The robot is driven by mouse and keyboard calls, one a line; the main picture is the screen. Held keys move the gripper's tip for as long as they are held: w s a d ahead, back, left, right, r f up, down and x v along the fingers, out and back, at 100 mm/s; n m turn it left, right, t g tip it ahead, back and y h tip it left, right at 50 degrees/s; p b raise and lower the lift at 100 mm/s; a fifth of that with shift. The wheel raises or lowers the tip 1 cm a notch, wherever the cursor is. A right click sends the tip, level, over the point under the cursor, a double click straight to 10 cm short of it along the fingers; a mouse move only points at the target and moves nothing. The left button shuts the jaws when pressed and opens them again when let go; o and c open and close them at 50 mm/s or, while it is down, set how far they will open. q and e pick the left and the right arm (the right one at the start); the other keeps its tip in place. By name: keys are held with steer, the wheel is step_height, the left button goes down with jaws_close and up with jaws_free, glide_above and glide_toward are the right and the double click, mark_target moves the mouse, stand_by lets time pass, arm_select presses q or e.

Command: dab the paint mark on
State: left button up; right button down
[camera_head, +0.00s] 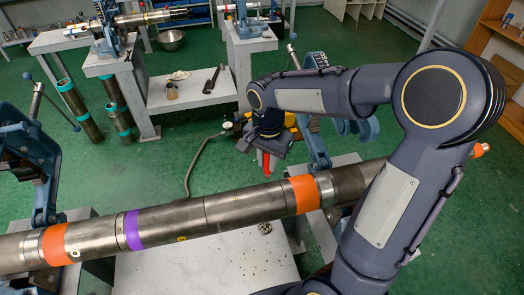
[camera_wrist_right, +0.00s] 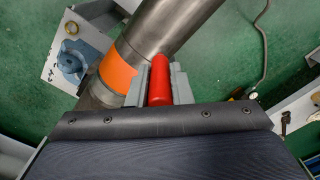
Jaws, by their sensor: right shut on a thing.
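My right gripper (camera_head: 266,150) is shut on a red paint marker (camera_head: 265,162), which points down. In the right wrist view the red marker (camera_wrist_right: 160,80) sits between the two grey fingers. A long steel pipe (camera_head: 228,208) runs across the front in the head view, with a purple band (camera_head: 133,230) and orange bands (camera_head: 304,194) and (camera_head: 54,245). The marker is on the far side of the pipe, near the right orange band; it appears apart from the pipe, but I cannot tell its height. No paint mark can be made out. My left gripper is not in view.
Blue vises stand at the left (camera_head: 40,160) and behind my right arm (camera_head: 312,140). A grey bench (camera_head: 190,95) behind carries a small bottle (camera_head: 172,91) and a dark tool (camera_head: 213,78). A hose (camera_head: 196,160) lies on the green floor.

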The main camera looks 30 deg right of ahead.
mark_target(268, 173)
steer(key=shift+s+f+b, duration=0.35)
steer(key=shift+f+b, duration=0.05)
steer(key=shift+f, duration=0.05)
step_height(268, 173, down, 4)
steer(key=b, duration=0.2)
steer(key=shift+w+r+b, duration=0.15)
steer(key=shift+r+b, duration=0.1)
steer(key=shift+b, duration=0.1)
steer(key=shift+f+b, duration=0.6)
steer(key=shift+f, duration=0.2)
steer(key=shift+f+b, duration=0.4)
stand_by(1.3)
steer(key=shift+r, duration=0.1)
steer(key=shift+r+p, duration=2.9)
steer(key=shift+r, duration=0.55)
